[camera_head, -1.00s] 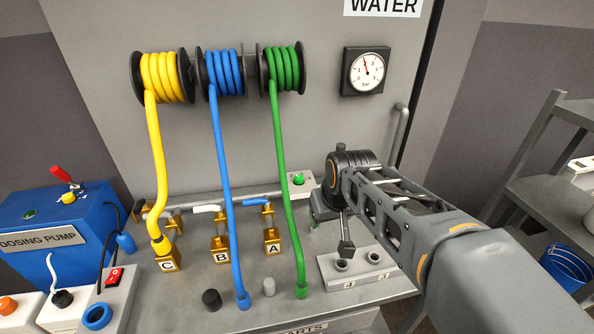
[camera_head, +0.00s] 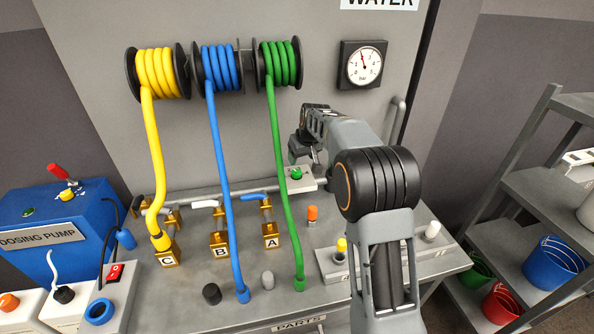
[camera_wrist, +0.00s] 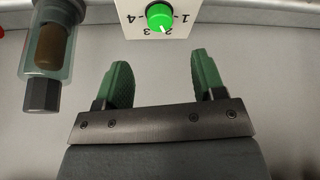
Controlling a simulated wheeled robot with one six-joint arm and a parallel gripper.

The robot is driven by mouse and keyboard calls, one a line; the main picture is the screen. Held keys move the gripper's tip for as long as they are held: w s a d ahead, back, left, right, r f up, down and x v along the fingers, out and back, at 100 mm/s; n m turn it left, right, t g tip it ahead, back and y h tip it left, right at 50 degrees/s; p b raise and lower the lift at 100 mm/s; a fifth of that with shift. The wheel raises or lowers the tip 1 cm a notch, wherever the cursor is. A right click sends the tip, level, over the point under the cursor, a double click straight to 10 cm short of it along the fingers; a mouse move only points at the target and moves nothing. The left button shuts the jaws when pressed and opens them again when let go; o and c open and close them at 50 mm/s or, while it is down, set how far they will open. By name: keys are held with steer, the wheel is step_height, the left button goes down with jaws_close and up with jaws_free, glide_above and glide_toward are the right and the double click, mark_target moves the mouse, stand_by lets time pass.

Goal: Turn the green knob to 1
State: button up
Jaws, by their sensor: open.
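The green knob (camera_head: 296,173) is on a small white plate (camera_head: 303,184) at the back of the bench, right of the green hose. In the wrist view the knob (camera_wrist: 158,14) is at the top edge, on a plate with the numbers 1 to 4 upside down. Its white pointer mark is at the lower right, by the 2. My gripper (camera_wrist: 163,75) is open and empty, its two green fingers short of the knob and apart from it. In the head view my gripper is mostly hidden by my arm, close to the knob.
A clear cylinder with a brown core (camera_wrist: 50,50) stands left of my fingers in the wrist view. The green hose (camera_head: 281,190) hangs left of the knob. An orange-capped part (camera_head: 312,214) and a yellow-capped part (camera_head: 341,246) stand nearer. A pressure gauge (camera_head: 362,65) is above.

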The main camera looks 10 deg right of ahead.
mark_target(297, 172)
steer(key=p+x, duration=0.1)
steer(key=x, duration=0.8)
steer(key=shift+w+f, duration=0.1)
steer(key=shift+f, duration=0.15)
steer(key=c, duration=0.9)
